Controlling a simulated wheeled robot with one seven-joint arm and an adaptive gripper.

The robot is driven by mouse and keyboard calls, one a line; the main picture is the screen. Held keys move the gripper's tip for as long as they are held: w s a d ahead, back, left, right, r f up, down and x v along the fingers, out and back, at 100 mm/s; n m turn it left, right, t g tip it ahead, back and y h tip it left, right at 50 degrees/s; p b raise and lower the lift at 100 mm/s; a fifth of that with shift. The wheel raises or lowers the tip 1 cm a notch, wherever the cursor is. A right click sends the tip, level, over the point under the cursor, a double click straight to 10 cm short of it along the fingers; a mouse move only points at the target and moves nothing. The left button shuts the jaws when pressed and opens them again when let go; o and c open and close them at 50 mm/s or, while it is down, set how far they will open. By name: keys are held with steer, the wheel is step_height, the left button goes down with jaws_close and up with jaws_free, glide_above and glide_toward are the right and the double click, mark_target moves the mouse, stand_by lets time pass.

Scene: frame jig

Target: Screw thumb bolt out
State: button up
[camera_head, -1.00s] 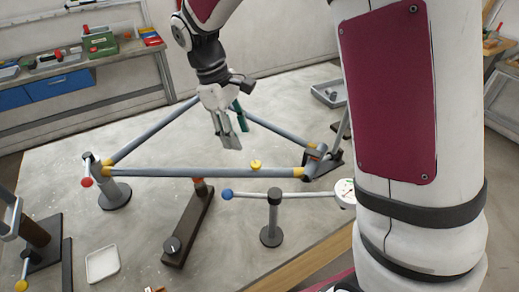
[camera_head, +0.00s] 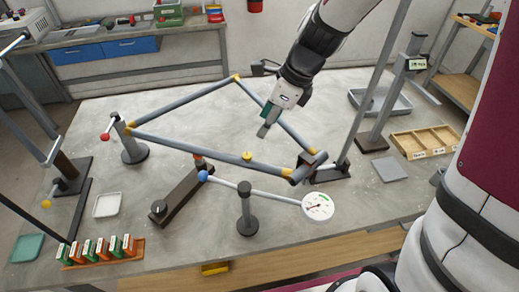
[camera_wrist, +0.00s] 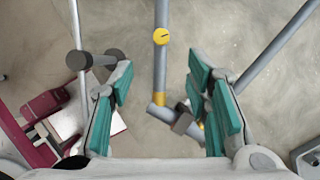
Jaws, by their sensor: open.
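The yellow thumb bolt (camera_head: 247,156) sits on the grey front tube (camera_head: 205,153) of the frame, right of the tube's middle. In the wrist view the bolt's round yellow head (camera_wrist: 161,36) with a dark slot shows ahead of the fingers, near the top of the picture. My gripper (camera_head: 266,128) is above the frame, a little behind and to the right of the bolt, pointing down. In the wrist view my gripper's (camera_wrist: 165,105) two green-padded fingers are spread apart, with nothing between them touching the pads.
A dial gauge (camera_head: 318,206) on a post stands in front of the tube. A dark clamp bar (camera_head: 180,195) lies under the tube. A tall upright post (camera_head: 375,90) rises right of the frame. The wooden compartment tray (camera_head: 425,141) is at the right.

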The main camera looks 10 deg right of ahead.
glide_toward(247, 155)
steer(key=shift+m, duration=0.4)
steer(key=x, duration=0.7)
steer(key=shift+w+a+f, duration=0.1)
steer(key=shift+f, duration=0.3)
